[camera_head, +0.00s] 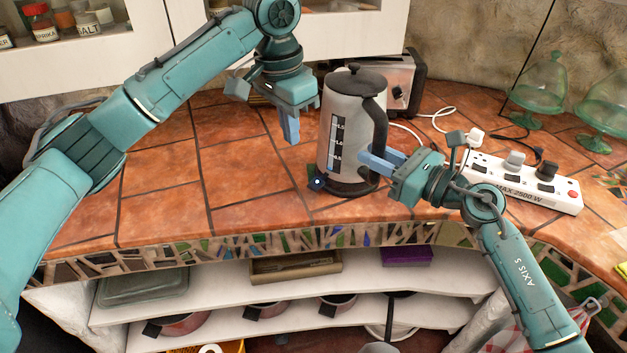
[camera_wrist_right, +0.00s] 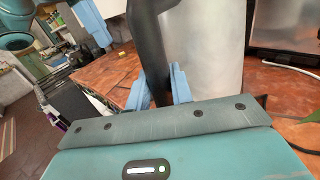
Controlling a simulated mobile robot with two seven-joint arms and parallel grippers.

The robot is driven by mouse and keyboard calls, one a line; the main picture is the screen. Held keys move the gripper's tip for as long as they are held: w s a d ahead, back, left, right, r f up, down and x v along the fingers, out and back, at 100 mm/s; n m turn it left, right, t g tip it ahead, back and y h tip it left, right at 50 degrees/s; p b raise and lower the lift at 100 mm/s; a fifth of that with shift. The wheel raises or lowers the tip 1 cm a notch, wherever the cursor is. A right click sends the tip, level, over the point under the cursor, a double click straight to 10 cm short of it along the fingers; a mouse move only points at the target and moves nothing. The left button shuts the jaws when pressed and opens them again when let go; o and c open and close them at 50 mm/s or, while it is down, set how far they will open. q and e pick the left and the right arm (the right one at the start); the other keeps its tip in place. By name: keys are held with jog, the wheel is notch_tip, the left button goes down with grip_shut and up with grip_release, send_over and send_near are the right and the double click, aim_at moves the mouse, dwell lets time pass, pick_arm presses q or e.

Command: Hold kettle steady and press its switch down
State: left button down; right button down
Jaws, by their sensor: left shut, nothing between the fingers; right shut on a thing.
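A grey kettle (camera_head: 338,130) with a black lid, black handle and water gauge stands upright on a dark base on the tiled counter. Its switch seems to be the small dark piece with a light dot (camera_head: 317,183) low on the left side. My right gripper (camera_head: 372,163) is shut on the kettle's black handle (camera_head: 377,120); the right wrist view shows the handle (camera_wrist_right: 150,50) between the blue fingers (camera_wrist_right: 160,88). My left gripper (camera_head: 291,130) points down, shut and empty, left of the kettle and above the switch, apart from both.
A white power strip (camera_head: 520,185) with several plugs lies right of my right gripper. A toaster (camera_head: 402,80) stands behind the kettle, with glass domes (camera_head: 542,85) at the back right. The counter's left part (camera_head: 165,165) is clear.

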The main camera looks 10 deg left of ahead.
jog(key=c, duration=1.1)
grip_release()
jog(key=shift+c, duration=0.2)
